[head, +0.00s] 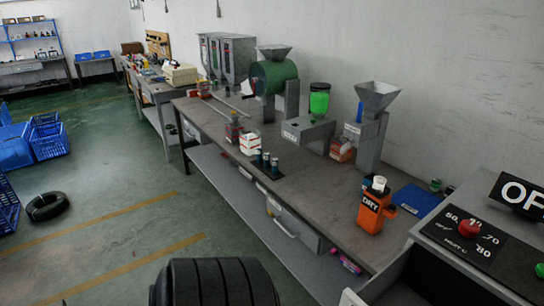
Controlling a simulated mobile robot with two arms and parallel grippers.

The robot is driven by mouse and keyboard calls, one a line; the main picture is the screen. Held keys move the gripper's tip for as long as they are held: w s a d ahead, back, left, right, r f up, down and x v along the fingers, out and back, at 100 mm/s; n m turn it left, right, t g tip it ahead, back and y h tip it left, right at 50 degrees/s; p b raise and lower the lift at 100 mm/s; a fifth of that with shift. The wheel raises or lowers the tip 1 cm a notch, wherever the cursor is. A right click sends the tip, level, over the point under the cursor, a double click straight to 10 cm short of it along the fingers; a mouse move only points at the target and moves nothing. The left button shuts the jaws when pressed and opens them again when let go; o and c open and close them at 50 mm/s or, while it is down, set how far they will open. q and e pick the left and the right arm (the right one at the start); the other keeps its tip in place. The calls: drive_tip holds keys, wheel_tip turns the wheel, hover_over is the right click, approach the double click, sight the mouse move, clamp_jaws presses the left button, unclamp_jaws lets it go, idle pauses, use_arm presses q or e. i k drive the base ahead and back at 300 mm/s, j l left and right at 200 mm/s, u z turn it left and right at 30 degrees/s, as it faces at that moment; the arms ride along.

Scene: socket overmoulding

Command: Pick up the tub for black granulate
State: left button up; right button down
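I cannot tell for sure which container is the tub for black granulate. Small containers stand on the long grey workbench (321,206): a white and red tub (250,143), a grey and red one (233,130) behind it, and a row of dark narrow cups (266,163) in front. A reddish tub (341,150) sits at the foot of the grey hopper stand (372,140). Small dark green pots (436,185) stand near the wall at the right. Neither of my grippers is in the head view.
An orange DRY box (371,214) stands near the bench's front edge, beside a blue mat (411,199). A grey machine with red knob (470,228) fills the right corner. A black ribbed round thing (215,283) is at the bottom.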

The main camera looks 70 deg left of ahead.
sight(232, 127)
drive_tip(key=u, duration=2.45)
